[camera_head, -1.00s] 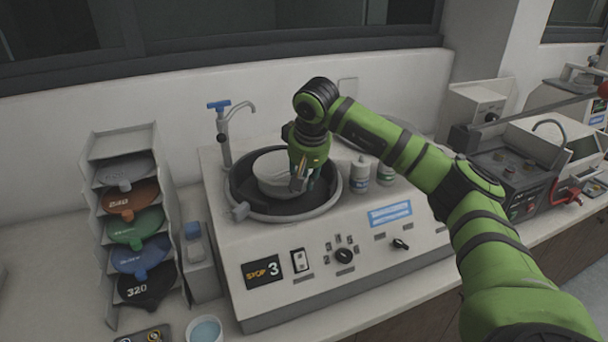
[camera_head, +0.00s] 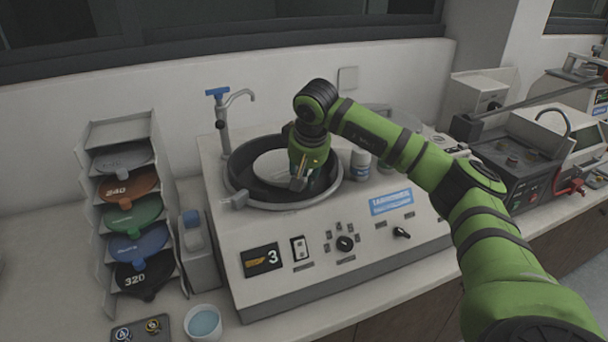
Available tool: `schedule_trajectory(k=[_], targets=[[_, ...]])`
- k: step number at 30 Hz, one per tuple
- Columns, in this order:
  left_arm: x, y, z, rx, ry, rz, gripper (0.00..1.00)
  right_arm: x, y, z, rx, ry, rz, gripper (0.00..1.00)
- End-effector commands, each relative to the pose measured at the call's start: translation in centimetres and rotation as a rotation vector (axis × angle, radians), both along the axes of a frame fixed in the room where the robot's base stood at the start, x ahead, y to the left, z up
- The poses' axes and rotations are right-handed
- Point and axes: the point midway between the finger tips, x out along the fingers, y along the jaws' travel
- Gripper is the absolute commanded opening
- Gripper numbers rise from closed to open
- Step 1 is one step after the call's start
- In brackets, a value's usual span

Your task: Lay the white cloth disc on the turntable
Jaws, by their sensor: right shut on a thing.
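The white cloth disc (camera_head: 270,168) is in the camera_head view, inside the round dark bowl of the polishing machine. My right gripper (camera_head: 299,182) points down over the bowl and is shut on the disc's right edge. The disc looks roughly flat and low in the bowl; I cannot tell whether it touches the turntable all round. The turntable itself is mostly hidden under the disc and gripper; the bowl's rim (camera_head: 240,200) shows around them. My left gripper is not in view.
A tap (camera_head: 222,115) with a blue handle stands behind the bowl. White bottles (camera_head: 360,165) stand right of it, close to my right arm. A rack of coloured discs (camera_head: 133,215) is at left. A cup (camera_head: 204,324) sits at the front.

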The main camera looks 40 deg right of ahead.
Motion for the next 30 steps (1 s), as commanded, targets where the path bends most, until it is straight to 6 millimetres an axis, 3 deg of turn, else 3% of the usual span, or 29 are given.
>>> schedule_trajectory(k=[18,19,21,30], targets=[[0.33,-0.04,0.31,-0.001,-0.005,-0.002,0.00,-0.02,0.00,-0.09,-0.001,0.001,0.000,0.00],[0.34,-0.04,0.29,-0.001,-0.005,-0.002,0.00,-0.02,0.00,-0.12,-0.001,0.001,0.000,0.29],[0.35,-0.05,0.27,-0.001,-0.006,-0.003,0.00,-0.02,0.01,-0.15,0.000,0.001,0.000,0.53],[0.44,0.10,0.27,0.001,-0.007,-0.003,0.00,-0.04,0.02,-0.16,-0.001,0.002,0.001,0.53]])
